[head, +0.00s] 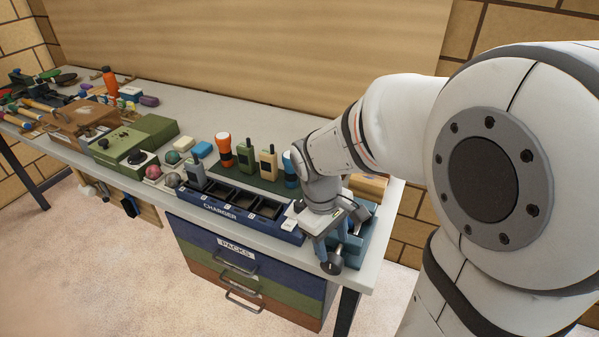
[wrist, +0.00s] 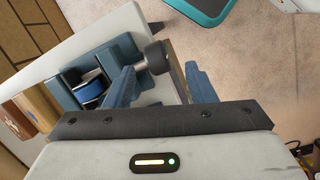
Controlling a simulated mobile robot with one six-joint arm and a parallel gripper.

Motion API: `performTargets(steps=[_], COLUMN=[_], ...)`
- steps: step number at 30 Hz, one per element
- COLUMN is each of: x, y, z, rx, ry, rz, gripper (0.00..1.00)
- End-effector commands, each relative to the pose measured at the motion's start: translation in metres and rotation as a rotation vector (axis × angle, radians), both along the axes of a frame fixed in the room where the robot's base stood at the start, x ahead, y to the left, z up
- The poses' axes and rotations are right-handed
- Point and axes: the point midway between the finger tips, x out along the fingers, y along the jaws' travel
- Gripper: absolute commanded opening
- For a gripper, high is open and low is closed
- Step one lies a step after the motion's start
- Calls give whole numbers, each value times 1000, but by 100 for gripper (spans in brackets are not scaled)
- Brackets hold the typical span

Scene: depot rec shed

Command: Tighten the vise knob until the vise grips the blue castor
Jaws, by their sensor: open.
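The blue vise (wrist: 122,52) stands at the right end of the bench; in the head view (head: 362,240) my gripper partly covers it. The blue castor (wrist: 90,91) sits between its jaws in the wrist view; I cannot tell whether both jaws touch it. Contact with the knob cannot be made out.
The charger (head: 232,214) with radios behind it stands just left of the vise. A drawer unit marked PACKS (head: 240,262) is below the bench (head: 375,262). Wooden blocks (wrist: 38,103) lie beside the vise. A teal object (wrist: 208,8) is on the floor.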

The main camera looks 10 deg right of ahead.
Motion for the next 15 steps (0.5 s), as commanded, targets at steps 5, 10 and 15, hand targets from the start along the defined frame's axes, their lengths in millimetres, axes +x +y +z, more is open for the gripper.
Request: performTargets(steps=[5,10,15], x=[18,25,23], y=[10,13,9], z=[-1,-9,-24], rx=[-58,-81,-86], ry=[144,205,219], rz=[213,307,324], gripper=[50,50,50])
